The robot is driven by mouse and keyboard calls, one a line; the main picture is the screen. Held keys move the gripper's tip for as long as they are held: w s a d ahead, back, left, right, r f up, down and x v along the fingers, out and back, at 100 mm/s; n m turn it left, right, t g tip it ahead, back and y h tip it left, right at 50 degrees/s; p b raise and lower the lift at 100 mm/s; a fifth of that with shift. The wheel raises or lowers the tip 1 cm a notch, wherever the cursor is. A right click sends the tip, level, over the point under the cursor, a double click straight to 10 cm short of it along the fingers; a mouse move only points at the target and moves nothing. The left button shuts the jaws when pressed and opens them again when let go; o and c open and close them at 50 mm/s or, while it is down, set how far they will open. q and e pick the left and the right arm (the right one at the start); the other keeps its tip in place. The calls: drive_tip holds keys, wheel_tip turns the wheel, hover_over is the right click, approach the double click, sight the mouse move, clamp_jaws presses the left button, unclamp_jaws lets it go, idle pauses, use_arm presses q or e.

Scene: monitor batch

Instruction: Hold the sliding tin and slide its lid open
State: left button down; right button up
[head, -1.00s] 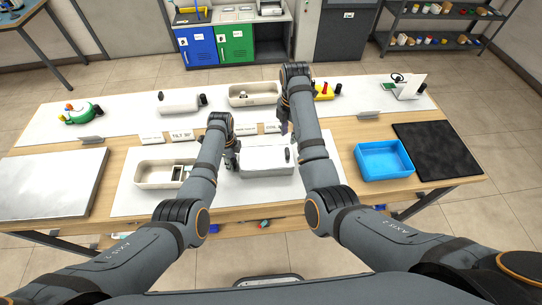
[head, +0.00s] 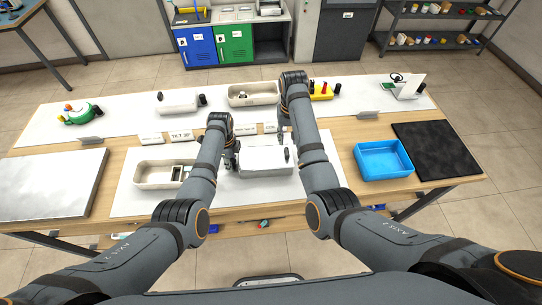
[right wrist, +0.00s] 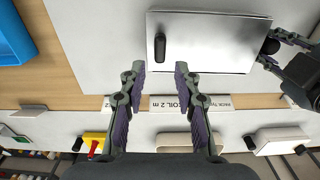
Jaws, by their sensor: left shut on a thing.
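The sliding tin (head: 262,162) is a long, pale, closed box lying on the white mat at the middle front of the table. Its lid (right wrist: 205,42) fills the upper part of the right wrist view. A black upright grip (right wrist: 159,47) stands near one end of the lid; this is the right end in the head view. My left gripper (right wrist: 271,50) is shut on a dark knob at the tin's other end. In the head view my left gripper (head: 233,158) is partly hidden by its arm. My right gripper (right wrist: 160,72) is open and empty, beside the tin's far edge.
An open pale tray (head: 150,174) with items stands left of the tin. A blue bin (head: 384,160) and a black mat (head: 436,150) lie to the right. Small label cards (right wrist: 182,103) stand behind the tin. Another pale tray (head: 250,94) stands at the back.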

sight(287, 151)
drive_tip(key=shift+f, duration=3.5)
clamp_jaws()
